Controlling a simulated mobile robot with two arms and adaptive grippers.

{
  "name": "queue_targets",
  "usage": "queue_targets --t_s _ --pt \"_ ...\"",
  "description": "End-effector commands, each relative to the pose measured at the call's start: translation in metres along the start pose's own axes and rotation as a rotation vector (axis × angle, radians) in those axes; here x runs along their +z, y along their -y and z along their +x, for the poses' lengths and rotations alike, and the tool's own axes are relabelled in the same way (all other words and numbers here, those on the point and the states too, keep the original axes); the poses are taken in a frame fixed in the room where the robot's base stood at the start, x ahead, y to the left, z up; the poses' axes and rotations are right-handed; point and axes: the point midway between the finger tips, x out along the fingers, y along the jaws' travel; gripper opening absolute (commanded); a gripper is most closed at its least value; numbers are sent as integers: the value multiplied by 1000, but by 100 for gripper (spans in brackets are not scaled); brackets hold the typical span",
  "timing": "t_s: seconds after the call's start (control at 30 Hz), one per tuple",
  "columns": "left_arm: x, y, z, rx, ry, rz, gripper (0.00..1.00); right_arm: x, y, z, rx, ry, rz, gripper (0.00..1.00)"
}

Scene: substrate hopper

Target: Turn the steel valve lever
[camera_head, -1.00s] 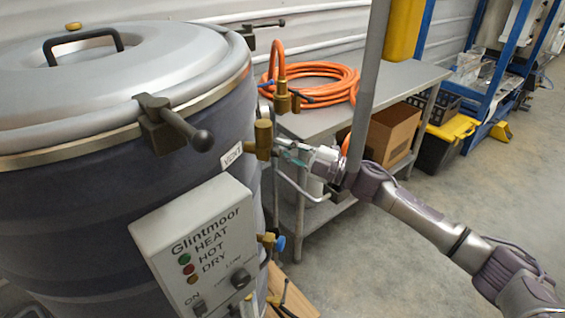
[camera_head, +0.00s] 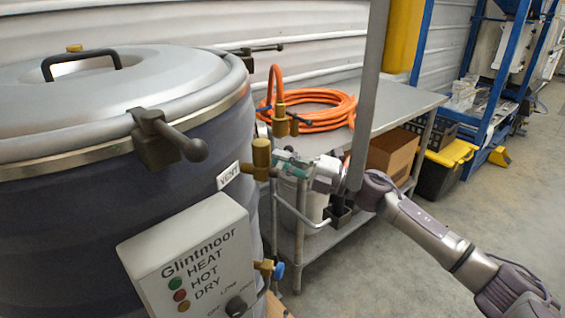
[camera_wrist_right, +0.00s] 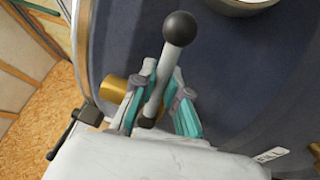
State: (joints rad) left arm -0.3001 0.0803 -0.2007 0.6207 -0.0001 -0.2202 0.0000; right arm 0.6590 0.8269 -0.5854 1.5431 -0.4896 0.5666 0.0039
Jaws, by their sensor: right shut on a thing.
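The steel valve lever (camera_wrist_right: 155,98) shows in the right wrist view as a pale shaft with a black ball knob (camera_wrist_right: 180,28). My right gripper (camera_wrist_right: 168,85) has its teal fingers on both sides of the shaft and is shut on it below the knob. In the head view my right gripper (camera_head: 287,163) is just right of the brass vent valve (camera_head: 262,158) on the drum's side. The lever cannot be made out clearly there. The brass fitting (camera_wrist_right: 113,88) shows left of the fingers in the wrist view. My left gripper is not in view.
The dark drum (camera_head: 90,230) with its grey lid fills the left. A lid clamp (camera_head: 165,135) and control box (camera_head: 195,260) stick out from it. A steel table (camera_head: 395,95) with an orange hose (camera_head: 320,105) stands behind my right arm. The floor at right is open.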

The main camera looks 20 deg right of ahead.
Motion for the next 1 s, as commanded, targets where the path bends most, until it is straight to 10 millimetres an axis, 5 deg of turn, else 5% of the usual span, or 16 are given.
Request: queue_targets --t_s 0.2,0.23,0.4,0.77,1.0 --pt "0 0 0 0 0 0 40 -1 0 0 -1 -3 -5 0" --pt "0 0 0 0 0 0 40 -1 0 0 -1 -3 -5 14" --pt "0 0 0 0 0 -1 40 -1 0 0 -1 -2 -3 39" --pt "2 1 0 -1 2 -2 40 0 1 -5 -1 0 -1 39" --pt "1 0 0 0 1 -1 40 0 2 -48 -6 2 0 39"
